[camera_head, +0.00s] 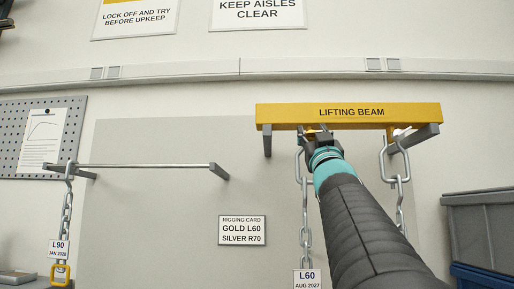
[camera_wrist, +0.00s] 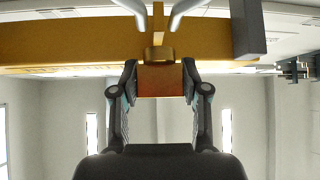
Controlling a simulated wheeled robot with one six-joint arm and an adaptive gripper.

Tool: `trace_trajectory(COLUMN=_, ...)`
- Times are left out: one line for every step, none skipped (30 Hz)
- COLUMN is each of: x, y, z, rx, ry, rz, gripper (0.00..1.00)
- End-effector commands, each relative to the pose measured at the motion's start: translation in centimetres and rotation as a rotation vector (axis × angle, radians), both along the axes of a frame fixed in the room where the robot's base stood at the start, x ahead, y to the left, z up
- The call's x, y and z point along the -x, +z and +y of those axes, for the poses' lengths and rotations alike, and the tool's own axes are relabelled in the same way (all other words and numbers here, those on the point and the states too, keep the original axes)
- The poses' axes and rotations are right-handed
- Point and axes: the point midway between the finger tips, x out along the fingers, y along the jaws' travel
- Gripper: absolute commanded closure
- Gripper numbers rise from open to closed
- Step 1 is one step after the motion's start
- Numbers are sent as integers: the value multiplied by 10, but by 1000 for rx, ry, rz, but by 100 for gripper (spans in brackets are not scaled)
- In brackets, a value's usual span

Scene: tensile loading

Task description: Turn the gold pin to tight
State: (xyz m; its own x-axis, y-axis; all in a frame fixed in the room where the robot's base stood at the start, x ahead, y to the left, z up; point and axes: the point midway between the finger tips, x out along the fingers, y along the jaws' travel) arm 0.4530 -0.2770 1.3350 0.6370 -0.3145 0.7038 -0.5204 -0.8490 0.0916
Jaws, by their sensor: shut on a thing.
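The gold pin (camera_wrist: 160,82) shows in the wrist view as an orange-gold block with a darker gold collar (camera_wrist: 159,54) at its far end, against the yellow beam. My gripper (camera_wrist: 160,72) is shut on the block, one finger on each side. In the head view my gripper (camera_head: 319,139) is just under the yellow lifting beam (camera_head: 280,114), at the left chain's shackle (camera_head: 299,142). My gripper and arm hide most of the pin there. How tight the pin is cannot be told.
A second shackle (camera_head: 384,158) and chain hang right of my arm. The left chain bears an L60 tag (camera_head: 307,279). A rigging card (camera_head: 242,230) reads gold L60, silver R70. An L90 chain (camera_head: 67,215) hangs from a rail at left. Grey bins (camera_head: 480,225) stand at right.

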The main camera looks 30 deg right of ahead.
Motion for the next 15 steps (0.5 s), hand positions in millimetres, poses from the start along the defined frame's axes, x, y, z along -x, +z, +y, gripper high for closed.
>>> trace_trajectory(x=-1, y=-3, z=1, rx=-16, ry=4, rz=-11, gripper=90)
trace_trajectory(x=-1, y=-3, z=1, rx=-25, ry=4, rz=-17, gripper=90)
trace_trajectory(x=0, y=-3, z=1, rx=-40, ry=4, rz=-26, gripper=90)
trace_trajectory(x=-1, y=-3, z=1, rx=-52, ry=4, rz=-32, gripper=90)
trace_trajectory(x=-1, y=-3, z=1, rx=-62, ry=4, rz=-40, gripper=90)
trace_trajectory(x=-1, y=-2, z=1, rx=-78, ry=6, rz=-49, gripper=90)
trace_trajectory(x=0, y=-2, z=1, rx=-89, ry=5, rz=-56, gripper=90)
trace_trajectory(x=0, y=-2, z=1, rx=-100, ry=5, rz=-63, gripper=90)
trace_trajectory(x=0, y=-1, z=1, rx=-114, ry=5, rz=-72, gripper=90)
trace_trajectory(x=-1, y=-1, z=2, rx=-126, ry=6, rz=-79, gripper=90)
trace_trajectory(x=-1, y=-1, z=2, rx=-137, ry=6, rz=-85, gripper=90)
trace_trajectory(x=0, y=0, z=1, rx=-152, ry=4, rz=-94, gripper=90)
trace_trajectory(x=0, y=0, z=1, rx=-162, ry=4, rz=-100, gripper=90)
trace_trajectory(x=-1, y=0, z=1, rx=-173, ry=4, rz=-107, gripper=90)
trace_trajectory(x=-1, y=1, z=2, rx=-188, ry=5, rz=-116, gripper=90)
